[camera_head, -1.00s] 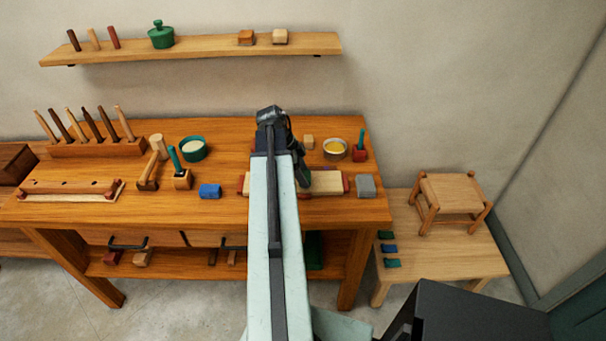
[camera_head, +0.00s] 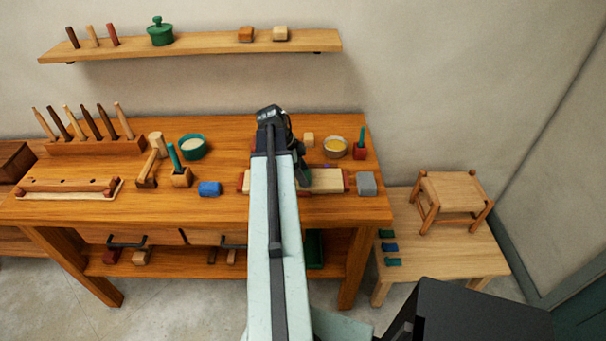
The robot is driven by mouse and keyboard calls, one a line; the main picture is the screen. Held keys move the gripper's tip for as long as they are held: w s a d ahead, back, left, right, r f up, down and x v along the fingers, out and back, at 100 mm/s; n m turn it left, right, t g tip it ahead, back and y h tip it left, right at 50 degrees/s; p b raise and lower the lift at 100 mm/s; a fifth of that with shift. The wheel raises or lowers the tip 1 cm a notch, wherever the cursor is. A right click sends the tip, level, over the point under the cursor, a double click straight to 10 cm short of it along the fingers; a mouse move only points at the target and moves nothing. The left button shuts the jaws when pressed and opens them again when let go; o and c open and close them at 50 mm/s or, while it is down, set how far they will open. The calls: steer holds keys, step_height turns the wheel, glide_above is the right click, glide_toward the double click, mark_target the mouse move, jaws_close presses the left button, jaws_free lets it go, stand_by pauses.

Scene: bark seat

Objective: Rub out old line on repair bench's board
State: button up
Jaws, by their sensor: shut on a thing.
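The pale board (camera_head: 326,181) lies on the repair bench (camera_head: 225,212) between red end pieces. My arm covers its left and middle part, and no line shows on the bare part. My gripper (camera_head: 303,179) is dark and low over the board, just right of my arm. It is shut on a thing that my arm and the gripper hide. I cannot tell whether that thing touches the board.
Behind are a bowl with yellow contents (camera_head: 335,147) and a red holder (camera_head: 360,152). A low table with a stool (camera_head: 452,192) stands at right.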

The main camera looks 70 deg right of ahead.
steer(key=shift+w+d, duration=0.25)
steer(key=shift+d, duration=0.4)
steer(key=shift+w+d, duration=0.2)
steer(key=shift+d, duration=0.4)
steer(key=shift+s+a, duration=0.3)
steer(key=shift+a, duration=0.45)
steer(key=shift+s+a, duration=0.25)
steer(key=shift+a, duration=0.5)
steer(key=shift+d, duration=0.1)
steer(key=shift+f, duration=0.15)
step_height(320, 180, up, 6)
steer(key=p, duration=0.6)
